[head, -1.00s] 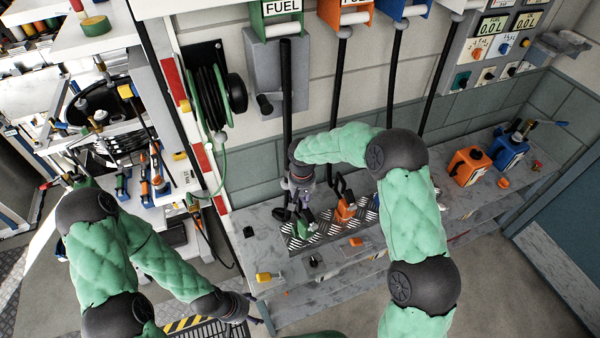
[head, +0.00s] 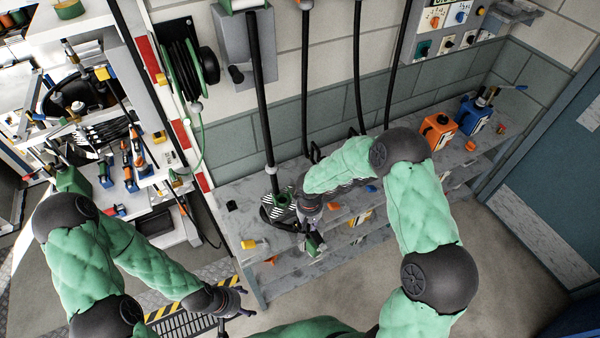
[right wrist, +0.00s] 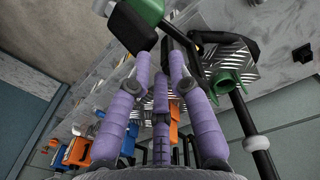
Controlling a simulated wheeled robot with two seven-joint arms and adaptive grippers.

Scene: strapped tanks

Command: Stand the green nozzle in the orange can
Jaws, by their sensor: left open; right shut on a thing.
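My right gripper (head: 312,218) is shut on the green nozzle (head: 314,244) and holds it over the front edge of the bench. In the right wrist view the nozzle's green body (right wrist: 146,10) and black parts show beyond my fingers (right wrist: 162,75). A green holder (head: 284,200) stands on the bench just left of the gripper; it also shows in the right wrist view (right wrist: 226,80). The orange can (head: 437,131) stands upright at the bench's right part, well apart from the nozzle. My left gripper (head: 240,302) is open and empty at lower left. The nozzle's spout is unclear.
A blue can (head: 474,115) stands right of the orange can. Small orange (head: 333,206) and blue (head: 371,188) pieces lie on the bench, with a yellow piece (head: 250,244) at its left end. Black hoses hang along the wall behind. Open floor lies in front of the bench.

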